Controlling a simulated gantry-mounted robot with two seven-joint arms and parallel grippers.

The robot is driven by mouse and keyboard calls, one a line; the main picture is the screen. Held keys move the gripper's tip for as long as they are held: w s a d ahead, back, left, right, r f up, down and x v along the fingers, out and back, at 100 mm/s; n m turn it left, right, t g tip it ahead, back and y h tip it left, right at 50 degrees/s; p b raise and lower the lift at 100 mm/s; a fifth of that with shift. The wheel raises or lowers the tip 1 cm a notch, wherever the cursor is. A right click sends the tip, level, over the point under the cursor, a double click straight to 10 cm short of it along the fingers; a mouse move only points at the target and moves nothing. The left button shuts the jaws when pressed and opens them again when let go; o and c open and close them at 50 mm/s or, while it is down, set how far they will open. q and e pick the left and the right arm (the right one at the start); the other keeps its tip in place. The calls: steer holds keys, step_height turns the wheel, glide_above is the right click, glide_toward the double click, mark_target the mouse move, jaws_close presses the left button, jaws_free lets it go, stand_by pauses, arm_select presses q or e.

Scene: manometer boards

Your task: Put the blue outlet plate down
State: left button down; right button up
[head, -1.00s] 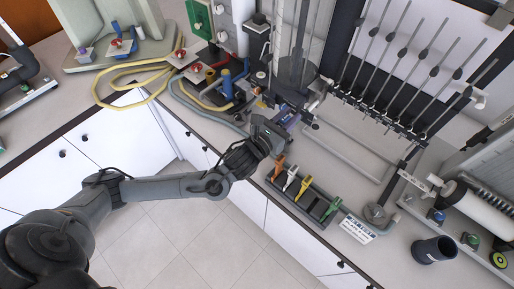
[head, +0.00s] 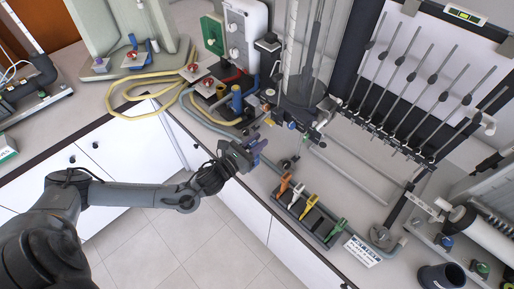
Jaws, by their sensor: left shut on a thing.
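My left gripper (head: 252,152) is at the centre of the head view, above the front edge of the counter. It is shut on a small blue piece, the blue outlet plate (head: 260,145), most of which the jaws hide. A dark rack (head: 322,238) is on the counter to the lower right of the gripper, apart from it. It holds plates with orange (head: 285,184), white (head: 297,193), yellow (head: 309,205) and green (head: 340,226) handles. A dark gap shows between the yellow and green ones. My right gripper is not in view.
A white label card (head: 362,251) lies beside the rack's right end. Behind the gripper stands a clear column (head: 303,60) on its apparatus, with slanted manometer tubes (head: 412,85) to the right. A yellow hose (head: 130,110) loops at left. A dark cup (head: 441,277) stands lower right.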

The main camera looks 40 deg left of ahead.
arm_select(q)
step_height(320, 180, down, 3)
steer(key=shift+f, duration=0.25)
steer(key=c, duration=0.9)
jaws_free()
